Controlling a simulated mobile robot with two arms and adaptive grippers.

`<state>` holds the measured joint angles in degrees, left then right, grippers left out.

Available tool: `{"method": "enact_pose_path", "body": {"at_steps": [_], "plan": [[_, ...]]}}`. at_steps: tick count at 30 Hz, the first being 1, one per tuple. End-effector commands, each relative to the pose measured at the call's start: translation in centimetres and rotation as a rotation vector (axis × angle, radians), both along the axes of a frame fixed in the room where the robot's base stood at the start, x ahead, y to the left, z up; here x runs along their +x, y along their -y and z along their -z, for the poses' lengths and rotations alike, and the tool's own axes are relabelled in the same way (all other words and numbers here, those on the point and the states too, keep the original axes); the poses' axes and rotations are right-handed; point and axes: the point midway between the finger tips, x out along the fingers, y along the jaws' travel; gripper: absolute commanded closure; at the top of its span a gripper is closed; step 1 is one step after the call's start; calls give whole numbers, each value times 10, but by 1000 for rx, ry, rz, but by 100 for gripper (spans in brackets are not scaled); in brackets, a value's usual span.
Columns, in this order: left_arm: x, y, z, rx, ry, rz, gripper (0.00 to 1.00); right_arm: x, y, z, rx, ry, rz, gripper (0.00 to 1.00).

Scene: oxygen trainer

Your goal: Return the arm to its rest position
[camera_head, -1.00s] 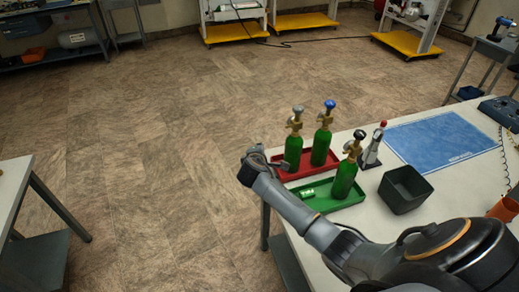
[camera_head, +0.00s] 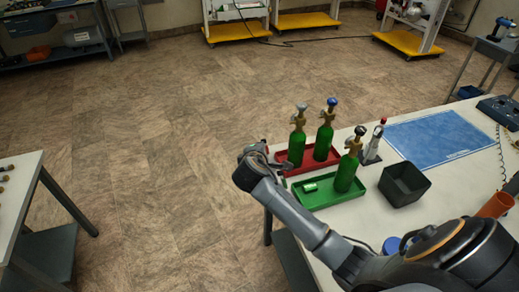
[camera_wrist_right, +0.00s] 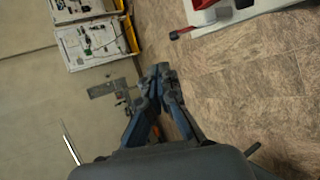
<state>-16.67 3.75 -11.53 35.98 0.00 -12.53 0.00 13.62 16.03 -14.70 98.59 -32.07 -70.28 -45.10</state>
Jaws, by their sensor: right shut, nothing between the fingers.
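My right arm reaches in from the lower right in the head view. Its gripper (camera_head: 264,152) is at the left edge of the table, beside the red tray (camera_head: 281,170). In the right wrist view the gripper's fingers (camera_wrist_right: 161,72) are together and empty, with floor and distant furniture behind them. Two green bottles, one with a grey top (camera_head: 298,142) and one with a blue top (camera_head: 325,138), stand upright in the red tray. A third green bottle with a black top (camera_head: 348,168) stands in the green tray (camera_head: 318,200). My left gripper is not in view.
A dark open bin (camera_head: 405,184), a small stand with a red-tipped item (camera_head: 373,145) and a blue mat (camera_head: 437,138) are on the table (camera_head: 450,190). An orange cup (camera_head: 495,206) and a blue round thing (camera_head: 391,245) are near my arm. The floor to the left is open.

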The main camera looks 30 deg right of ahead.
Motion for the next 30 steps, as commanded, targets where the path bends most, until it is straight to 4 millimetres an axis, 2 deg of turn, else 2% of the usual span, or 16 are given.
{"method": "enact_pose_path", "body": {"at_steps": [9, 19, 22, 26, 29, 30], "plan": [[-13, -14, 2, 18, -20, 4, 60, -4, -4, -5, 0, 0, 1, 100], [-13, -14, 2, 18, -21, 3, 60, -4, -4, -5, -1, 1, 0, 100], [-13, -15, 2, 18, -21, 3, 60, -10, -7, 1, 24, -2, 5, 100], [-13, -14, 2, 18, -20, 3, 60, -47, -25, 30, 180, -16, 44, 100], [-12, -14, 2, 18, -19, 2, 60, -101, -50, 61, 396, -40, 120, 100], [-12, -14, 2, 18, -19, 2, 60, -124, -60, 72, 485, -51, 160, 100]]}}
